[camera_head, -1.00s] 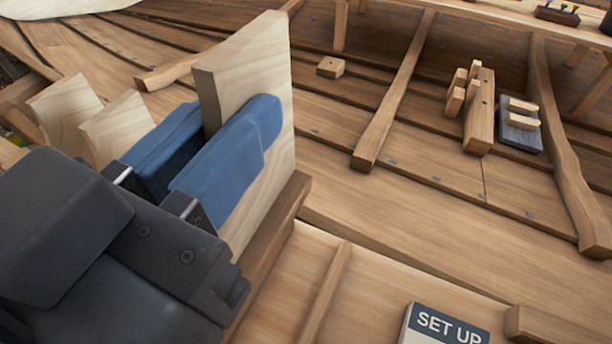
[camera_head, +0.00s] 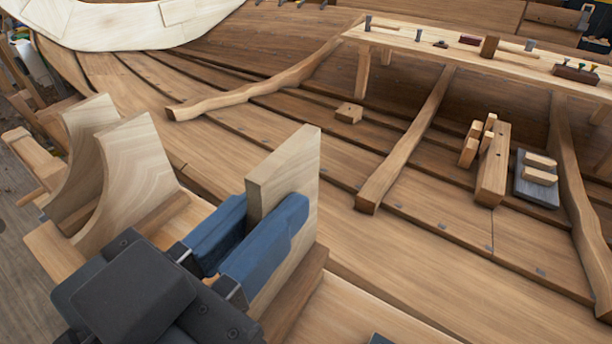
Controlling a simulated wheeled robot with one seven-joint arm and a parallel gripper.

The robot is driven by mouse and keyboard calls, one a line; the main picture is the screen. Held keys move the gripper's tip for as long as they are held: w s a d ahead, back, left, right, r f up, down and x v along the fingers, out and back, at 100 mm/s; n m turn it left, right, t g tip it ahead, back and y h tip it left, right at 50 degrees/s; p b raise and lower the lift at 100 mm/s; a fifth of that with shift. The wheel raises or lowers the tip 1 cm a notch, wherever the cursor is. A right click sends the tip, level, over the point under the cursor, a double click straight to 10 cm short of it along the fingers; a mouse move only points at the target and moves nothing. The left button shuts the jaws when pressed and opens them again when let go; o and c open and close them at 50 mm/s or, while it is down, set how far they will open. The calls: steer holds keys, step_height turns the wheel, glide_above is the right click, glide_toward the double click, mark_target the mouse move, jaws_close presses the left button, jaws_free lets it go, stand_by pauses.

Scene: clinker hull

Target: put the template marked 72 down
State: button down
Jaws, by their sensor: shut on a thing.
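My gripper (camera_head: 250,242) has two blue padded fingers shut on a pale wooden template (camera_head: 286,172). The template stands upright between the fingers, its top and right part showing above them. Its lower edge is close to a brown wooden ledge (camera_head: 302,288); I cannot tell whether it touches. No number shows on its visible faces. Two more pale templates with curved edges (camera_head: 138,172) stand upright to the left of my gripper, apart from it.
Planked hull with ribs (camera_head: 408,140) fills the middle. A bench with small tools (camera_head: 470,52) runs along the back right. A wooden plane (camera_head: 492,165) and a grey block (camera_head: 535,190) lie on the planks at right. A small wood block (camera_head: 348,113) lies behind the template.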

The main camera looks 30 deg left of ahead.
step_height(320, 180, down, 6)
steer(key=a+b, duration=0.2)
steer(key=shift+w+a+r+b, duration=0.15)
steer(key=shift+a+r+b, duration=0.1)
steer(key=shift+a+b, duration=0.15)
steer(key=shift+f, duration=0.2)
steer(key=c, duration=1.1)
jaws_free()
steer(key=shift+r, duration=0.15)
steer(key=s+b, duration=0.2)
steer(key=s, duration=1)
steer(key=shift+a, duration=0.45)
